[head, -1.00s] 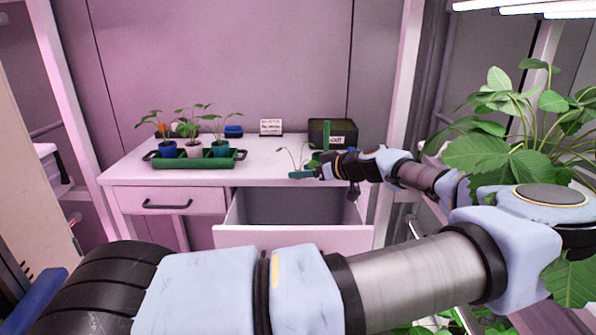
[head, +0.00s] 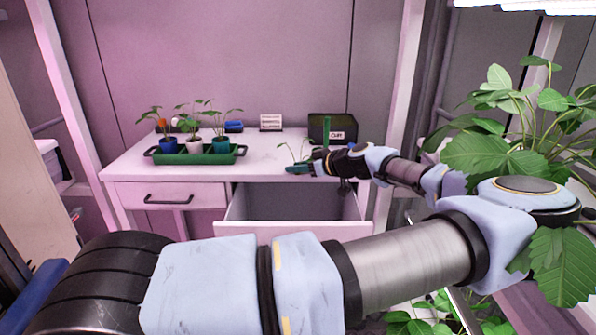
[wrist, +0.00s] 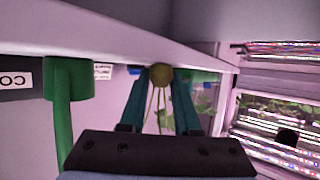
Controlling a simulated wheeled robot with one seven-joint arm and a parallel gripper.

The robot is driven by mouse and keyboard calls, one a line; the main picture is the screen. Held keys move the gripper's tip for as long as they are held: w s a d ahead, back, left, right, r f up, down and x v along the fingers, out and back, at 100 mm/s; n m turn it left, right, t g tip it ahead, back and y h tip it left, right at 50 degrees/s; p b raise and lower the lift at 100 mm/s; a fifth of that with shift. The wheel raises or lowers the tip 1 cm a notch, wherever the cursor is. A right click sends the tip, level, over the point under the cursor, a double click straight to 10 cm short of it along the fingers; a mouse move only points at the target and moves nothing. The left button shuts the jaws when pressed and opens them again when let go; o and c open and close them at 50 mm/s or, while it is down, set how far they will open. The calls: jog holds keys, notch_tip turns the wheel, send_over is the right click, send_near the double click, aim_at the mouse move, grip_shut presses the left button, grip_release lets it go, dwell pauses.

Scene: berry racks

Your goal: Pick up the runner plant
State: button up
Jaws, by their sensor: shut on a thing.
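In the head view my gripper (head: 298,169) is at the right part of the white table, just behind the open drawer. Its teal fingers point left. The runner plant (head: 291,152) shows as thin green stems with small leaves rising beside the fingers. In the wrist view my gripper (wrist: 160,85) is shut on the runner plant, with a round yellow-brown body (wrist: 161,75) between the fingertips. Thin pale stems run from it between the fingers. The head view does not show clearly whether the plant touches the tabletop.
A green tray (head: 196,158) with three potted plants stands at the left of the table. A black box (head: 318,128) labelled CUT and a green upright (head: 326,131) stand close behind my gripper. The open drawer (head: 290,233) juts out below. Large leaves (head: 490,155) crowd the right.

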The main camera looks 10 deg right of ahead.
grip_shut()
jog(key=shift+r, duration=0.1)
notch_tip(320, 180, up, 9)
jog(key=b, duration=0.2)
jog(key=shift+b, duration=0.4)
jog(key=shift+r, duration=0.45)
